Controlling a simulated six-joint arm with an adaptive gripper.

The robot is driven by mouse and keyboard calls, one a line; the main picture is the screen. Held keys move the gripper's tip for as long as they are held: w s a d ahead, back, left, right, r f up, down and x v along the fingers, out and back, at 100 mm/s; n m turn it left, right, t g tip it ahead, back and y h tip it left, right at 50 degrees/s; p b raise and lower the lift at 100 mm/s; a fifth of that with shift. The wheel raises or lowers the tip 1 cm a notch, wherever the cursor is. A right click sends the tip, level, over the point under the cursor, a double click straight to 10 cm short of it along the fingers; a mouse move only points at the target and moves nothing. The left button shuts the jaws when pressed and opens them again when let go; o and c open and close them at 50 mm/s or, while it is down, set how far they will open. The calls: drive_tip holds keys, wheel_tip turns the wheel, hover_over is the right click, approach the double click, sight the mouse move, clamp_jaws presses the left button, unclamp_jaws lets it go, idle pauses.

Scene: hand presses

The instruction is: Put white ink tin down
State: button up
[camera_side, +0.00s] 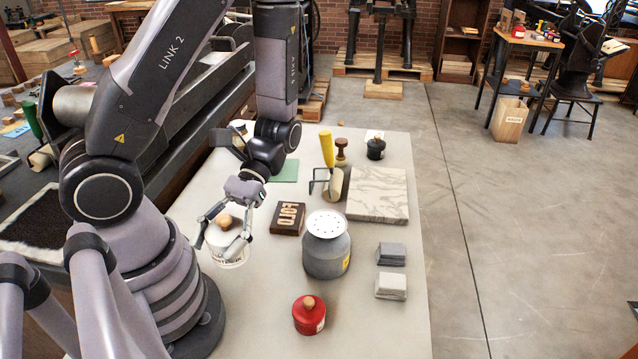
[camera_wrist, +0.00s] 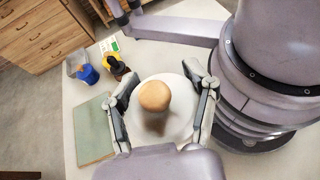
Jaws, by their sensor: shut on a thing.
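The white ink tin (camera_side: 229,254) has a round wooden knob on its lid and stands upright at the left side of the pale table, close to my base. My gripper (camera_side: 224,242) reaches down over it with one finger on each side, shut on the tin. In the wrist view the white lid and knob of the tin (camera_wrist: 156,98) sit between the fingers of my gripper (camera_wrist: 162,108). I cannot tell whether the tin's bottom touches the table.
A type block (camera_side: 288,219), a grey can with a perforated white top (camera_side: 327,247) and a red tin (camera_side: 309,315) stand to the right.

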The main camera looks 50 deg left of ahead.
drive_tip(key=w+a+f+m+t+y, duration=0.1)
drive_tip(key=w+a+f+m+y, duration=0.1)
drive_tip(key=a+m+y, duration=0.4)
drive_tip(key=w+a+f+m+t+y, duration=0.2)
drive_tip(key=a+m+y, duration=0.4)
drive_tip(key=a, duration=0.8)
drive_tip(key=w+a+f+m+t+y, duration=0.1)
drive_tip(key=w+a+m+y, duration=0.2)
drive_tip(key=a, duration=0.8)
drive_tip(key=m+y, duration=0.2)
drive_tip(key=shift+f+m+y, duration=0.4)
drive_tip(key=w+a+f+m+t, duration=0.1)
drive_tip(key=w+f+m+t, duration=0.1)
drive_tip(key=w+a+f+m+t+y, duration=0.1)
drive_tip(key=w+f+m+t, duration=0.1)
drive_tip(key=w+a+f+m+t+y, duration=0.1)
drive_tip(key=w+f+m+t, duration=0.1)
drive_tip(key=t, duration=0.1)
drive_tip(key=shift+m+t, duration=0.3)
drive_tip(key=shift+t, duration=0.1)
drive_tip(key=f, duration=0.8)
drive_tip(key=shift+w+f, duration=0.2)
drive_tip(key=shift+w, duration=0.15)
drive_tip(key=shift+f, duration=0.1)
drive_tip(key=o, duration=1.3)
drive_tip(key=shift+f, duration=0.1)
